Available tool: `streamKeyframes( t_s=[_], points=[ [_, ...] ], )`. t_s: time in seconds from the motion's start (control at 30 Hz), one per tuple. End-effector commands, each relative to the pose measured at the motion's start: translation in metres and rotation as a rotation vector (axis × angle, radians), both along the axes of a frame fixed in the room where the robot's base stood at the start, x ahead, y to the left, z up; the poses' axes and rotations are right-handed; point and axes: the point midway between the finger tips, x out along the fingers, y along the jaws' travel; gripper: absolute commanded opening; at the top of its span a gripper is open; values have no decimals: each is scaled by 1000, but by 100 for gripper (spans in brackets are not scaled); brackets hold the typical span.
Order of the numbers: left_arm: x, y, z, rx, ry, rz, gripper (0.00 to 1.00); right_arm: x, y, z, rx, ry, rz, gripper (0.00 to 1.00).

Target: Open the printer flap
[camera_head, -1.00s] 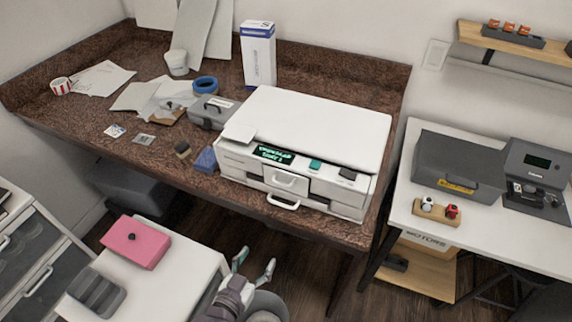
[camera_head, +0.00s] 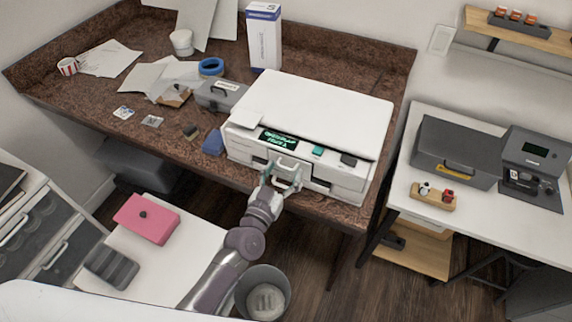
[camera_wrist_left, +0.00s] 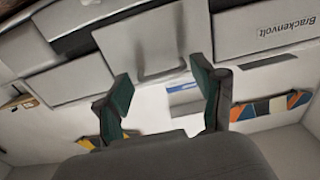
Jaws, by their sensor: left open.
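The white printer (camera_head: 310,110) stands on the brown speckled bench, its lid shut and its green-lit display (camera_head: 278,139) facing front. Its front flap, with a loop handle, is shut and partly hidden by my left gripper (camera_head: 281,182) in the head view. In the left wrist view the flap's handle (camera_wrist_left: 147,75) hangs from the printer front. My left gripper (camera_wrist_left: 163,98) is open there, its two green-padded fingers on either side of the handle's lower part. I cannot tell whether they touch it. My right gripper is not in view.
A blue block (camera_head: 214,142) and a grey toolbox (camera_head: 220,95) sit left of the printer. A white side table with a pink box (camera_head: 147,218) stands at the lower left. A grey bin (camera_head: 263,292) stands on the floor below my arm.

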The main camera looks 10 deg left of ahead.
Motion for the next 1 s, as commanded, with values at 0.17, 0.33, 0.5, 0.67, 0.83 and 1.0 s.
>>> streamKeyframes(
  t_s=[0.17, 0.33, 0.5, 0.67, 0.83, 1.0],
  points=[
    [14, -5, 0, 2, 0, -1, 69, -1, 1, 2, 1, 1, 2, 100],
    [16, -6, 0, 1, 1, -1, 69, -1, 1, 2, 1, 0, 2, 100],
    [16, -6, 0, 1, 1, -1, 65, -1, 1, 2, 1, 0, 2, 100],
    [16, -6, 0, 1, 1, -1, 39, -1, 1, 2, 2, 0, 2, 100],
    [16, -6, 0, 0, 1, -2, 10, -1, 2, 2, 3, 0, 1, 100],
    [16, -6, -1, 0, 0, -2, 0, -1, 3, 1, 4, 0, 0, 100]
  ],
)
